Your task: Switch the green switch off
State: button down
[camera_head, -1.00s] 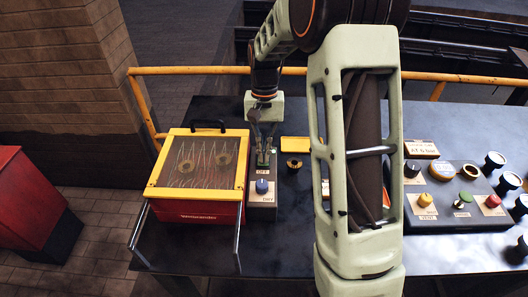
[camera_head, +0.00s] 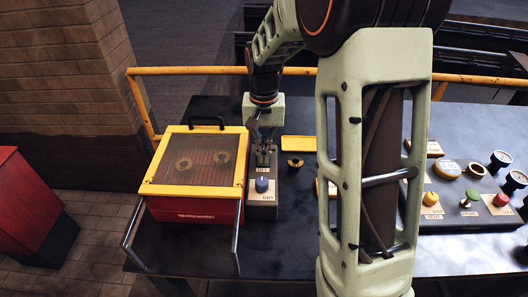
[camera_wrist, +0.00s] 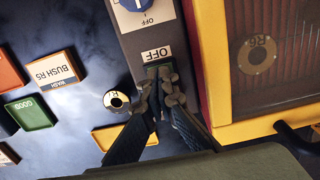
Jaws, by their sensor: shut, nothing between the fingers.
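A narrow grey switch box (camera_head: 263,212) stands on the dark table, right of the red and yellow machine. It bears a blue knob (camera_head: 262,185) with an OFF label at its near end. A second OFF label (camera_wrist: 156,54) sits by the green switch (camera_wrist: 158,69) at its far end. My gripper (camera_head: 263,158) is shut and empty, pointing down at that far end. In the wrist view its fingertips (camera_wrist: 160,92) are right at the green switch and cover most of it. I cannot tell the switch's exact position or whether they touch.
The machine (camera_head: 192,218) with a yellow-framed glass lid (camera_head: 195,162) stands close on the left. A yellow tray (camera_head: 298,143) and a round ring (camera_head: 295,162) lie right of the box. A control panel (camera_head: 450,222) with several knobs stands far right.

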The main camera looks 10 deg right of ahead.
jog(key=shift+w+d+p, duration=0.3)
jog(key=shift+w, duration=0.5)
jog(key=shift+r, duration=0.15)
notch_tip(320, 180, up, 14)
jog(key=p, duration=0.2)
jog(key=shift+p, duration=0.35)
jog(key=shift+w, duration=0.1)
jog(key=g+p, duration=0.1)
jog(key=p, duration=0.1)
jog(key=w+p, duration=0.1)
jog(key=p, duration=0.1)
jog(key=shift+w+r+g+y, duration=0.1)
jog(key=shift+r+g+y, duration=0.1)
jog(key=shift+g+y, duration=0.15)
jog(key=shift+f, duration=0.15)
